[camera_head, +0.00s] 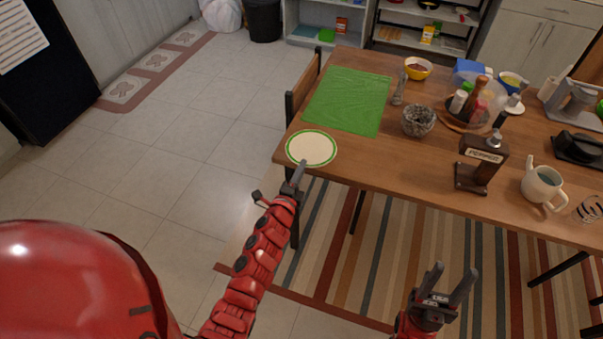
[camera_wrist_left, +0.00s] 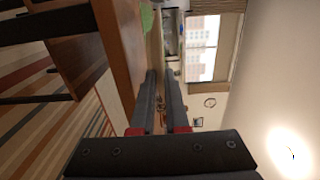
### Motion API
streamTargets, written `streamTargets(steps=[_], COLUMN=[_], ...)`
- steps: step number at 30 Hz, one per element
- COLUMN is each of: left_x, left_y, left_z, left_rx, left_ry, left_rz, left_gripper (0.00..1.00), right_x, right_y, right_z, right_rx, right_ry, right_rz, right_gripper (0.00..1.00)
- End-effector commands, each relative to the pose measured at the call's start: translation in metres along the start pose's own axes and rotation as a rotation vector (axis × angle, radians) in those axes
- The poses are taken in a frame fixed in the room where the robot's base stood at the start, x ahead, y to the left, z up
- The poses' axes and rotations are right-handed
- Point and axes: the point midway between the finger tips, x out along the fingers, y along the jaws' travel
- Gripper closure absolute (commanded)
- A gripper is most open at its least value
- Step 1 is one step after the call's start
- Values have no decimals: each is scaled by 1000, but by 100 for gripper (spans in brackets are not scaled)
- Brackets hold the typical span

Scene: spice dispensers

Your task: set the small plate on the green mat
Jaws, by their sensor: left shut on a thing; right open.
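The small plate (camera_head: 311,147), cream with a green rim, is at the near left corner of the wooden table in the head view. My left gripper (camera_head: 299,172) is shut on its near rim. Whether the plate touches the table or is slightly above it I cannot tell. The green mat (camera_head: 349,100) lies flat and bare on the table, just beyond the plate. In the left wrist view my left gripper's fingers (camera_wrist_left: 160,80) are close together, and the plate is hard to make out there. My right gripper (camera_head: 455,271) is open and empty in front of the table.
Right of the mat on the table (camera_head: 385,160) stand a glass bowl (camera_head: 418,121), a pepper dispenser (camera_head: 482,163), a white teapot (camera_head: 541,186) and a tray of bottles (camera_head: 467,123). A yellow bowl (camera_head: 418,68) is at the back. A chair (camera_head: 303,86) is at the left edge.

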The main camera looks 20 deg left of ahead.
Motion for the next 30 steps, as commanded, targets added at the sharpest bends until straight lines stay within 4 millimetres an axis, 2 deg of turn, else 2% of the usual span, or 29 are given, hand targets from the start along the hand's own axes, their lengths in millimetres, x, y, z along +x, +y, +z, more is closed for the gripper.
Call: streamTargets(steps=[3, 5, 18, 19, 24, 30], left_x=[0, 0, 0, 0, 0, 0], left_y=[20, 25, 32, 30, 30, 30], left_z=[2, 2, -1, -1, -1, -1], left_rx=[-5, -3, 0, -1, 0, 0], left_ry=[-6, -5, 0, 0, -1, -1], left_rz=[5, 4, 1, 1, 2, 2], left_gripper=[100, 100, 100, 84, 57, 57], right_x=[-3, -3, -8, -7, -7, -7], right_y=[0, 0, 0, 0, 0, 0], right_z=[0, 1, 1, 1, 1, 1], right_rx=[0, 0, 0, 0, 0, 0], right_ry=[0, 0, 0, 0, 0, 0], right_rz=[0, 0, 0, 0, 0, 0], right_gripper=[50, 50, 50, 50, 50, 50])
